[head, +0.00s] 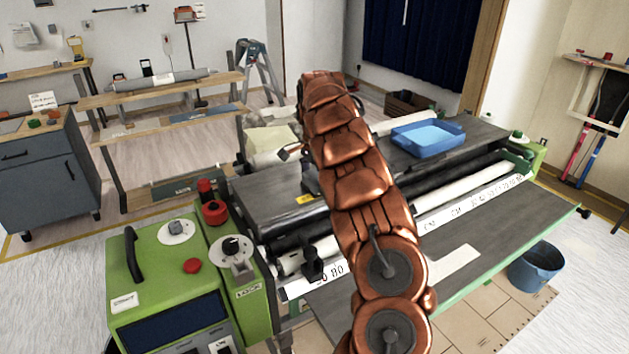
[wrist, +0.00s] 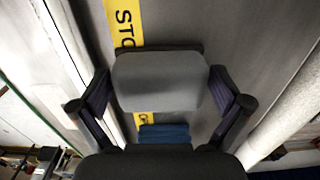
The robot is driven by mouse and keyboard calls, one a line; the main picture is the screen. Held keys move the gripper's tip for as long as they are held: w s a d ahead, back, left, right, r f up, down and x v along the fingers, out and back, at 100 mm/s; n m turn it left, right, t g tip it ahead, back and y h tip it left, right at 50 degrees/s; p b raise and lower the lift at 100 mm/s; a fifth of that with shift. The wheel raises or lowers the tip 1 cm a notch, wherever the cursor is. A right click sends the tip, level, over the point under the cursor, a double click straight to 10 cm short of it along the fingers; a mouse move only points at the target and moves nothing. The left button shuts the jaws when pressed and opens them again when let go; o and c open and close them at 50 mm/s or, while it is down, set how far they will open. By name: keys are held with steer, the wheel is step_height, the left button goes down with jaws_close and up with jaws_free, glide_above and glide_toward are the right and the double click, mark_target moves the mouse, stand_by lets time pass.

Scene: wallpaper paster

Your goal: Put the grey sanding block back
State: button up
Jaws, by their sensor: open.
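In the wrist view the grey sanding block (wrist: 158,84), a rounded grey block with a dark edge, lies over the dark machine top between my fingertips. My gripper (wrist: 160,76) is open, with one finger on each side of the block and narrow gaps at both sides. I cannot tell how far the block is above the surface. A yellow strip with black letters (wrist: 125,22) runs beneath it, and a small blue patch (wrist: 163,133) shows below it. In the head view my copper-coloured arm hides the block and most of my gripper.
A blue tray (head: 428,137) stands on the dark machine top (head: 265,198), right of my arm. White rollers flank the top. A green control box (head: 165,260) with red knobs is at front left. A blue bucket (head: 535,267) is on the floor at right. A workbench (head: 160,95) stands behind left.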

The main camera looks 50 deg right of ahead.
mark_target(313, 175)
steer(key=shift+d+r, duration=0.1)
steer(key=shift+r, duration=0.05)
steer(key=shift+w+r+b, duration=0.2)
steer(key=shift+r+b, duration=0.4)
steer(key=shift+r, duration=3.3)
steer(key=shift+s, duration=0.1)
